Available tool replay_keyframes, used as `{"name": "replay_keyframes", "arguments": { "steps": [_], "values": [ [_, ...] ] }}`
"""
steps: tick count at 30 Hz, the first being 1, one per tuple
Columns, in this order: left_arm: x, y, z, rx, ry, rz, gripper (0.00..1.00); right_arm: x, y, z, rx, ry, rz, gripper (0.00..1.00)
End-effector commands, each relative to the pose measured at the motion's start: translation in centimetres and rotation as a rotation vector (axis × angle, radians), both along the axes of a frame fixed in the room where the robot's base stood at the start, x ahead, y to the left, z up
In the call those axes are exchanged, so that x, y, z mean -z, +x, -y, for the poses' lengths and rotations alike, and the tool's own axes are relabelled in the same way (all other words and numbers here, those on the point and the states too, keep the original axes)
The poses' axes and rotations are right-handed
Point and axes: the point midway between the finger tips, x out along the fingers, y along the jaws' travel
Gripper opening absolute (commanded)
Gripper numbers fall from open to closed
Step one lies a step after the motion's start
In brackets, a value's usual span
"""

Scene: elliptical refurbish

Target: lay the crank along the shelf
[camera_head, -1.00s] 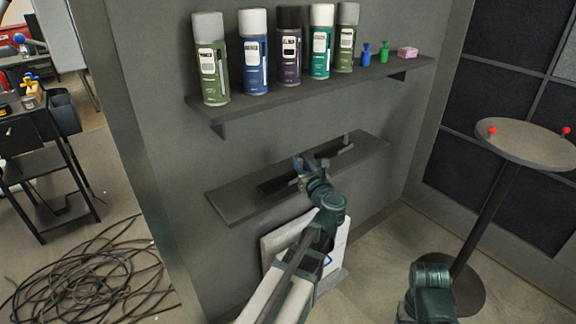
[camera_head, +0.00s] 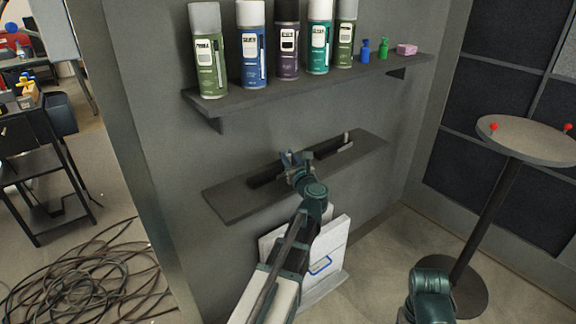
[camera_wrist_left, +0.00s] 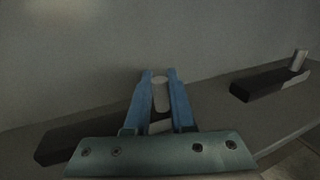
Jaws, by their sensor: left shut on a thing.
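The lower shelf (camera_head: 232,207) is a narrow grey board on the wall. My left gripper (camera_head: 293,160) is over its middle, near the wall. In the left wrist view its blue fingers (camera_wrist_left: 161,95) are shut on the pale peg of a dark crank (camera_wrist_left: 75,143). This crank's bar (camera_head: 266,179) points left along the shelf, close to the wall; I cannot tell whether it rests on the board. A second dark bar with a pale upright peg (camera_wrist_left: 268,84) lies farther right on the shelf (camera_head: 334,151). My right gripper is out of view.
The upper shelf (camera_head: 300,90) holds several spray cans (camera_head: 252,45), two small bottles and a pink block (camera_head: 406,49). A round table (camera_head: 530,140) stands at the right. White panels (camera_head: 325,262) lean below the lower shelf. Cables (camera_head: 85,275) lie on the floor at left.

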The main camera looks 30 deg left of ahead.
Motion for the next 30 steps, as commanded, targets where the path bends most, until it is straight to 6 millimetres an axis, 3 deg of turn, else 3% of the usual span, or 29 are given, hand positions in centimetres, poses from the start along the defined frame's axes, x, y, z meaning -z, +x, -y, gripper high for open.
{"name": "replay_keyframes", "arguments": {
  "steps": [2,14,15,19,30],
  "values": [
    [1.06,-0.01,0.01,0.000,0.003,-0.001,0.00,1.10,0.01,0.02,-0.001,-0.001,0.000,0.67],
    [1.20,-0.02,0.01,0.000,0.003,-0.001,0.00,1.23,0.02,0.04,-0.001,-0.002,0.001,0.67],
    [1.08,-0.02,0.01,0.000,0.000,0.000,0.29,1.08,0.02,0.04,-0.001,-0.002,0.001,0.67],
    [1.07,-0.02,0.01,0.000,0.000,0.000,0.52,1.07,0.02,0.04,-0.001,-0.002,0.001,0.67],
    [0.79,-0.21,0.20,0.000,0.000,0.000,0.52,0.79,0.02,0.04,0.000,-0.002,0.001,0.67]
  ]
}}
